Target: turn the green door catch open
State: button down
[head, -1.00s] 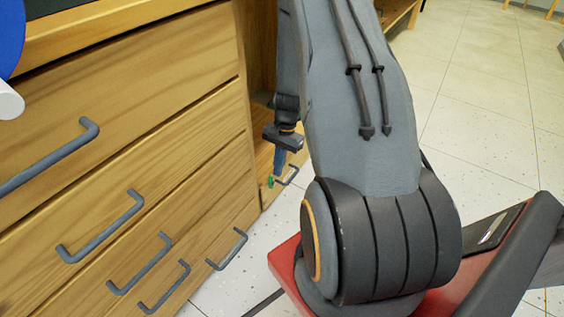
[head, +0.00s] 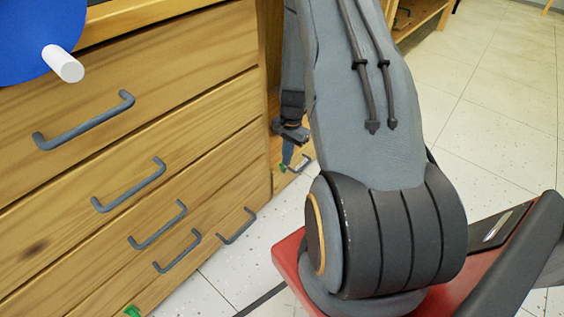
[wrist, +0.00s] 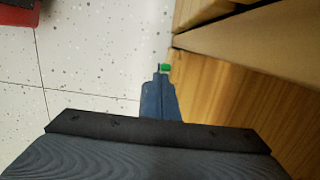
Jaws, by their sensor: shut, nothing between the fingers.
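A small green catch (head: 283,168) sits low on the wooden cabinet front beyond the drawers, near a grey handle. It also shows in the wrist view (wrist: 165,67), just past my fingertips at the cabinet's edge. My gripper (head: 287,161) points down with its blue-grey fingers shut and empty, its tips right by this catch. In the wrist view the shut fingers (wrist: 159,82) end just short of the green piece; I cannot tell whether they touch. A second green piece (head: 132,311) shows at the bottom of the head view, below the drawers.
Wooden drawers (head: 60,100) with several grey bar handles fill the left. A blue disc (head: 35,35) with a white peg (head: 62,63) is at the upper left. Speckled tile floor (head: 480,130) is clear at the right. A grey handle (head: 302,163) stands beside the catch.

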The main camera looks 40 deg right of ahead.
jog(key=shift+s+a+r+p, duration=0.1)
jog(key=shift+s+a+p, duration=0.15)
jog(key=shift+a+p, duration=0.85)
jog(key=shift+s+a+r+p, duration=0.1)
jog(key=shift+s+a+p, duration=0.15)
jog(key=shift+p, duration=1.55)
jog(key=shift+a+f, duration=0.1)
jog(key=shift+a, duration=0.05)
jog(key=shift+p, duration=0.35)
jog(key=shift+r+p, duration=0.55)
jog(key=shift+r, duration=0.25)
